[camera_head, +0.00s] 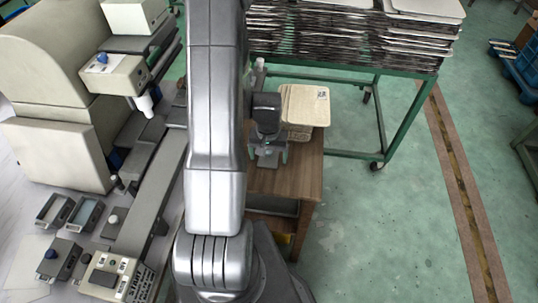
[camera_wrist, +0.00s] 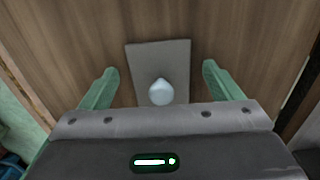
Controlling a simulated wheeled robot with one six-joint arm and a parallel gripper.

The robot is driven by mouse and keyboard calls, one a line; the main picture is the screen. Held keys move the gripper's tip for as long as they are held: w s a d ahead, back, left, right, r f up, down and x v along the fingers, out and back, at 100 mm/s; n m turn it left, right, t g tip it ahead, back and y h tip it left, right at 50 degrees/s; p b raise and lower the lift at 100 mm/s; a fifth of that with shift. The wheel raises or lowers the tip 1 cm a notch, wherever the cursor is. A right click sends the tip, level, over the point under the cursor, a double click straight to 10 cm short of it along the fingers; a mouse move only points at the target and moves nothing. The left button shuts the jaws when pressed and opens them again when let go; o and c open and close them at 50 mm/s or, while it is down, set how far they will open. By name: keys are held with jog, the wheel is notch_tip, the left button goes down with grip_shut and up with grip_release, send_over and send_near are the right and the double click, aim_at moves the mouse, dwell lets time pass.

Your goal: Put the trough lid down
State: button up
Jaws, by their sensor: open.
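The trough lid, a flat grey plate (camera_wrist: 160,58) with a pale round knob (camera_wrist: 161,92), shows in the wrist view against a brown wooden tabletop. My gripper (camera_wrist: 160,68) is open, with one green finger on each side of the lid. The knob is between the fingers, with a clear gap on both sides. The lid appears to lie flat on the wood; its near end is hidden behind my gripper body. In the head view my gripper (camera_head: 268,153) is low over the wooden table (camera_head: 298,178), and the lid there is too small to make out clearly.
A stack of tan panels (camera_head: 304,107) is on the table just behind my gripper. A green-framed rack (camera_head: 404,122) with stacked trays stands behind. At left are a beige machine (camera_head: 60,60), a grey rail (camera_head: 150,195) and small open troughs (camera_head: 86,214). The green floor at right has free room.

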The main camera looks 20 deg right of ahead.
aim_at(268, 159)
jog(key=c, duration=1.1)
jog(key=shift+r, duration=0.15)
jog(key=shift+c, duration=0.2)
notch_tip(268, 159, up, 10)
